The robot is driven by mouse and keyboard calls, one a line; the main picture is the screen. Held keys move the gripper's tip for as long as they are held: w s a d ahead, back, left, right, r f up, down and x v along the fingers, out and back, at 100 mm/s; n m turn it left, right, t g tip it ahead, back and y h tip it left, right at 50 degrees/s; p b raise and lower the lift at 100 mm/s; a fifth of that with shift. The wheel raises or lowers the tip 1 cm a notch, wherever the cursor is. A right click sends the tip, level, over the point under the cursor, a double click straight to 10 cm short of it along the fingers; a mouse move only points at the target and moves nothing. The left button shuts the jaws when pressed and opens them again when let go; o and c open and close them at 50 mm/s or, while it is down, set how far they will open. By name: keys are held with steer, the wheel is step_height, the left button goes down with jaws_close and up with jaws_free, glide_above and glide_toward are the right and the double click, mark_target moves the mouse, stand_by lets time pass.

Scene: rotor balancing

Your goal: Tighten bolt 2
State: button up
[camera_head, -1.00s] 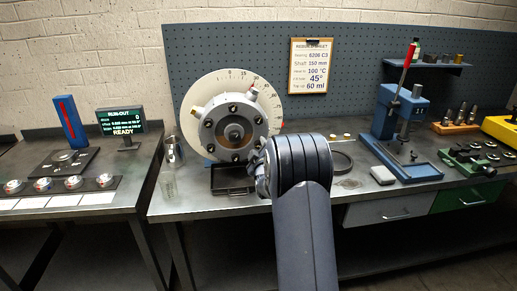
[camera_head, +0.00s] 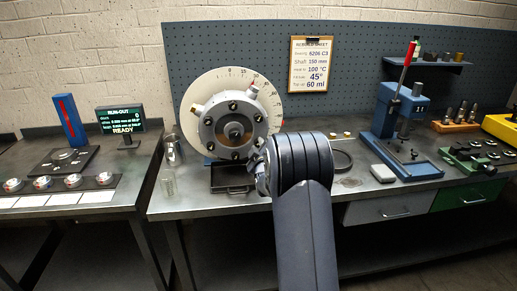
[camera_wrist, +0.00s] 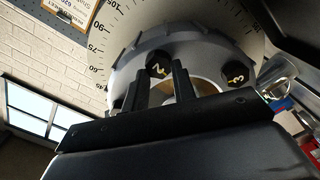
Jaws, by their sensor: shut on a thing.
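The rotor hub (camera_head: 220,112) is a round grey metal body with several dark bolts around its face, in front of a white graduated dial (camera_head: 198,92). Bolt 3 (camera_wrist: 236,76) shows to the right, clear of the fingers. In the head view my arm reaches the hub's lower right side and hides the fingers.
A black tray (camera_head: 231,190) sits below the hub. A black ring (camera_head: 341,161) and a blue press (camera_head: 411,172) are to the right. The run-out display (camera_head: 121,120) stands on the left bench.

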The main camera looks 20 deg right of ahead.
steer(key=shift+f+b, duration=0.15)
steer(key=shift+b, duration=0.2)
steer(key=shift+f+m+b, duration=0.1)
steer(key=shift+m+b, duration=0.7)
steer(key=shift+b, duration=0.3)
steer(key=m+b, duration=0.3)
steer(key=m, duration=0.4)
steer(key=m+b, duration=0.3)
steer(key=m, duration=0.4)
steer(key=d+m+b, duration=0.1)
steer(key=m+b, duration=0.3)
steer(key=m, duration=0.3)
steer(key=shift+s+r, duration=0.1)
steer(key=shift+r, duration=0.2)
steer(key=o, duration=1)
